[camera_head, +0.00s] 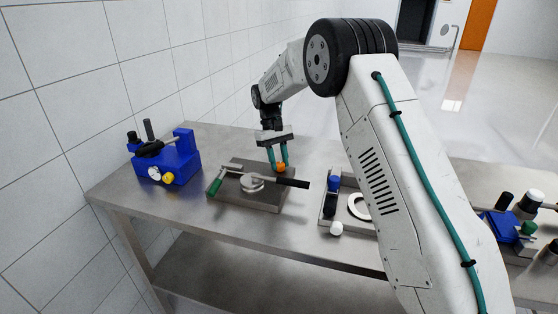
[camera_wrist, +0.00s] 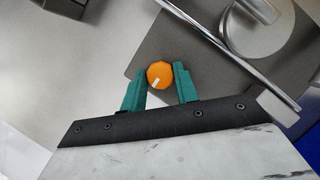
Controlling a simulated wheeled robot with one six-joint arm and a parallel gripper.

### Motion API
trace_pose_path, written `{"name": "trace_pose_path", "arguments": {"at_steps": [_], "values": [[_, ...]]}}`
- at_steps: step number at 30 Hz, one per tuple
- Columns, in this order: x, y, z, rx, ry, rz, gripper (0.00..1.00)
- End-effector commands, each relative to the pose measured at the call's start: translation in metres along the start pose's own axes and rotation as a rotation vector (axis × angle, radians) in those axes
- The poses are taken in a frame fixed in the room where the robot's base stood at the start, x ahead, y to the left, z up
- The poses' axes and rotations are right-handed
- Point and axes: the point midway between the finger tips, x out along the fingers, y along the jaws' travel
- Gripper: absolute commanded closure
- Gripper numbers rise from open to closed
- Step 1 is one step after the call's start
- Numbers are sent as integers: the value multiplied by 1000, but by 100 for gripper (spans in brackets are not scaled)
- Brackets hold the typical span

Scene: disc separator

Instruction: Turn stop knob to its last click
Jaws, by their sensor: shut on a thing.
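An orange faceted knob (camera_head: 281,168) with a white mark sits at the back right part of a dark grey plate fixture (camera_head: 262,201) on the steel table. It also shows in the wrist view as the orange knob (camera_wrist: 160,75). My gripper (camera_head: 277,165) reaches down from above, and its two teal fingers are shut on the knob, one on each side.
On the plate are a round metal disc (camera_head: 252,183), a green-handled lever (camera_head: 214,187) and a black-handled bar (camera_head: 292,183) near my gripper. A blue machine (camera_head: 180,160) stands left. A tray (camera_head: 327,213) with a white ring (camera_head: 360,206) lies right. Table between is clear.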

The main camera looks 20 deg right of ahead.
Motion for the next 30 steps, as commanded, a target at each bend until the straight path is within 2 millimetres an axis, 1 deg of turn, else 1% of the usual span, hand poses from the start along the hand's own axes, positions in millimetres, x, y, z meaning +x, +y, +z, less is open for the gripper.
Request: {"name": "trace_pose_path", "arguments": {"at_steps": [6, 7, 8, 9, 17, 20, 30], "values": [[-1, 0, 0, 0, 2, 1, 93], [-1, 0, 0, 0, 2, 1, 62], [-1, 0, 0, 0, 2, 0, 53], [-1, 0, 0, 0, 2, 0, 48], [-1, 0, 0, 1, 1, 0, 48], [-8, 0, -1, 1, 3, 0, 48], [-62, 0, -1, 0, 4, 0, 48]]}}
